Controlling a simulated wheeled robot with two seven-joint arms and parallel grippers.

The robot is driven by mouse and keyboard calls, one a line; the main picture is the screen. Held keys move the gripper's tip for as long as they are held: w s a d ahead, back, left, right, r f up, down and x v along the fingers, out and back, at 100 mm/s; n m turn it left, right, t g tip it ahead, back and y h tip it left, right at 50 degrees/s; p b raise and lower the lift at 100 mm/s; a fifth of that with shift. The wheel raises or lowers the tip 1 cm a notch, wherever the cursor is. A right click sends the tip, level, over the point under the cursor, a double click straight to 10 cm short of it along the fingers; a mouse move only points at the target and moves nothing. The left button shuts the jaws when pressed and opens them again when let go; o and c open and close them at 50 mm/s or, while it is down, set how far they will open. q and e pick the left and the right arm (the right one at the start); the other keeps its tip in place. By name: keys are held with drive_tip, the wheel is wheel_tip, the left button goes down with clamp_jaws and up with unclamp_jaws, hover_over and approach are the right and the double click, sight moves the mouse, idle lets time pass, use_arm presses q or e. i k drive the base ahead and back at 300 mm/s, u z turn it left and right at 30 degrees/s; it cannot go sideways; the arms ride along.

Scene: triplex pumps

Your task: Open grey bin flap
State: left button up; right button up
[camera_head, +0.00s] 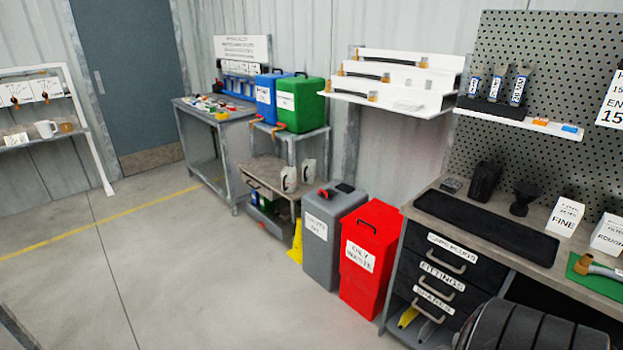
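The grey bin (320,244) stands on the floor right of the middle, with a white label on its front. Its top (338,197) looks closed and carries a small red part (323,194) and a dark part (345,187). I cannot make out the flap's edges or hinge. A red bin (372,272) with a dark handle and a white label stands close beside it on the right. Neither of my grippers shows in this view.
A workbench with dark drawers (440,264) stands right of the red bin. A yellow wedge-shaped object (296,243) and a low table (268,183) are left of the grey bin. Open concrete floor (190,270) lies in front. A dark ribbed shape fills the lower right.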

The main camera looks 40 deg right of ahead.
sight(328, 191)
drive_tip(key=z, duration=0.35)
drive_tip(key=i, duration=1.35)
drive_tip(key=z, duration=1.7)
drive_tip(key=i, duration=1)
drive_tip(key=z, duration=0.95)
